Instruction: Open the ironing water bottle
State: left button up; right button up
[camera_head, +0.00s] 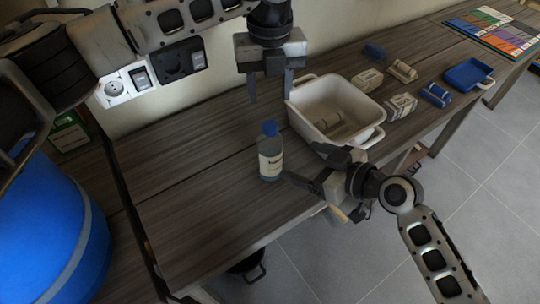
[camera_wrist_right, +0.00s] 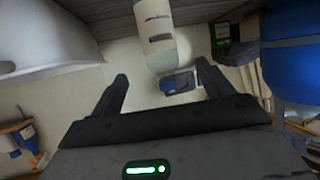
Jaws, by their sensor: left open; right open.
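The water bottle (camera_head: 270,158) stands upright on the wooden table, clear with a white label and a blue cap (camera_head: 269,128) on top. My left gripper (camera_head: 270,88) is open and empty, fingers pointing down, above and apart from the bottle. My right gripper (camera_head: 302,163) is open, just to the right of the bottle and low beside it, its fingers toward it. In the right wrist view, which looks upside down, the bottle (camera_wrist_right: 158,35) appears ahead between the two open fingers (camera_wrist_right: 163,82). Whether a finger touches the bottle cannot be told.
A white basin (camera_head: 350,97) with an item inside stands right of the bottle. Small boxes (camera_head: 368,80), a blue tray (camera_head: 468,74) and a colored chart (camera_head: 497,32) lie farther right. Wall sockets (camera_head: 182,60) are behind. A blue barrel (camera_head: 45,225) stands left. The table's left part is clear.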

aim_at(268, 148)
jog(key=x, duration=1.2)
jog(key=shift+w, duration=0.15)
